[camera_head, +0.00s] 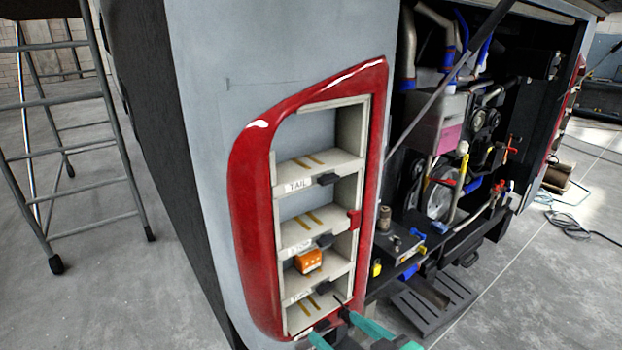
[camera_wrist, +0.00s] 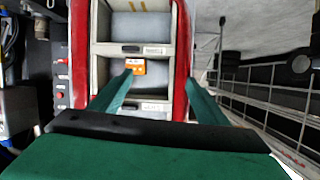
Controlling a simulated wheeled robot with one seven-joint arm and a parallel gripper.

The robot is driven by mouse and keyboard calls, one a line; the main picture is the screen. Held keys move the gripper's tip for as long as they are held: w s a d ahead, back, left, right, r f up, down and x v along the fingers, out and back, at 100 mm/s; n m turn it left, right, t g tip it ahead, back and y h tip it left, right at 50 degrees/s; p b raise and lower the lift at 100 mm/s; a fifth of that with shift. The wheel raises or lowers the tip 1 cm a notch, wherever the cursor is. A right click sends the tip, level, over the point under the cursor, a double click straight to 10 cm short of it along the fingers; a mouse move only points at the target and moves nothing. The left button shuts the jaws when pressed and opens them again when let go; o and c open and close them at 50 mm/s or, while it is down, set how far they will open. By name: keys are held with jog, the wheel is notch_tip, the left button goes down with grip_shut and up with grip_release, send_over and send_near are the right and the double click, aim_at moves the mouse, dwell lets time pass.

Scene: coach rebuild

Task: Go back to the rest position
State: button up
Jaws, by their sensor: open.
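My gripper (camera_head: 333,325) is at the bottom edge of the head view, with green fingers spread in front of the lower end of a red-framed lamp housing (camera_head: 250,190). In the wrist view my gripper (camera_wrist: 158,82) is open, with nothing between its fingers. An orange block (camera_head: 308,260) sits in a compartment of the housing, above the lowest one. The block also shows in the wrist view (camera_wrist: 134,65), near the tip of the left finger and apart from it as far as I can see.
The housing's top shelf has a TAIL label (camera_head: 297,186); the compartments above the block look empty. To the right is an open engine bay (camera_head: 450,150) with hoses and a black slatted step (camera_head: 435,300). A metal scaffold ladder (camera_head: 75,150) stands left.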

jog(key=s+a+f+m+t+h, duration=0.1)
jog(key=s+f+m+h, duration=0.25)
jog(key=f, duration=0.65)
jog(key=s+a+f+m+t+h, duration=0.1)
jog(key=s+f+m+h, duration=0.3)
jog(key=f, duration=0.7)
jog(key=s+a+n, duration=0.1)
jog(key=s+a, duration=0.1)
jog(key=s, duration=0.9)
jog(key=s+a+n+t, duration=0.1)
jog(key=s+a, duration=0.1)
jog(key=s, duration=0.9)
jog(key=shift+s+r+t, duration=0.2)
jog(key=shift+s+t, duration=0.05)
jog(key=shift+t, duration=0.05)
jog(key=shift+c, duration=0.3)
